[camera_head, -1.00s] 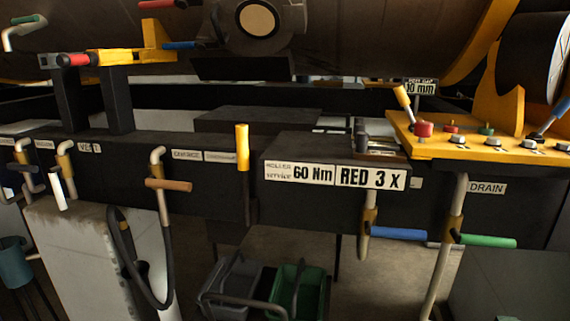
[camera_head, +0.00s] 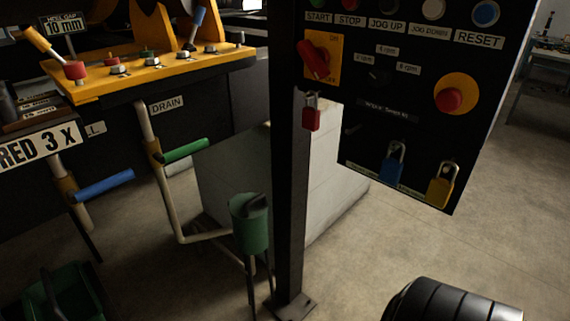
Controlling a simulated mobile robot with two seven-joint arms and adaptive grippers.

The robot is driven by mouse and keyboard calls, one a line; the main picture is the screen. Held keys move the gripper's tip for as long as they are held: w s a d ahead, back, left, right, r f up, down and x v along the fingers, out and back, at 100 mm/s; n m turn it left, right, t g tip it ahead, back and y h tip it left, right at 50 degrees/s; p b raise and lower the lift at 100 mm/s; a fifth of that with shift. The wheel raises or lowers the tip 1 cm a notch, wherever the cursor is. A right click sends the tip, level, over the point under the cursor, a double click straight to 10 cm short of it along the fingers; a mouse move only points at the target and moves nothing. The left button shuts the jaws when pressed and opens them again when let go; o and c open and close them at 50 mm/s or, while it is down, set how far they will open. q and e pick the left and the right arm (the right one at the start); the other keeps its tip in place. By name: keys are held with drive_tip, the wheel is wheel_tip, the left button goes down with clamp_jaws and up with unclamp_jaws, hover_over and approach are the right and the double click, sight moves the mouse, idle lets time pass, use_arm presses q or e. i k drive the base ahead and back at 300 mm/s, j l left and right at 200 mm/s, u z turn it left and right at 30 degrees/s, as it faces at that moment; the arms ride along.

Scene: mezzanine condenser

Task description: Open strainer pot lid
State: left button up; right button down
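A small green pot (camera_head: 248,225) stands on thin legs left of a dark post, at the end of a pale pipe (camera_head: 205,237). It looks like the strainer pot, though no label shows on it. A dark shape (camera_head: 254,202) sits at its top; I cannot tell whether this is a closed lid or a handle. Neither of my grippers is in view.
A dark post (camera_head: 289,170) with a foot plate stands just right of the pot. It carries a control panel (camera_head: 415,120) with padlocks. A green-handled valve (camera_head: 185,150) and a blue-handled valve (camera_head: 105,188) stick out at left. Open floor (camera_head: 345,270) lies right of the post.

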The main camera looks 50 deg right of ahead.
sight(247, 205)
drive_tip(key=z, duration=1.25)
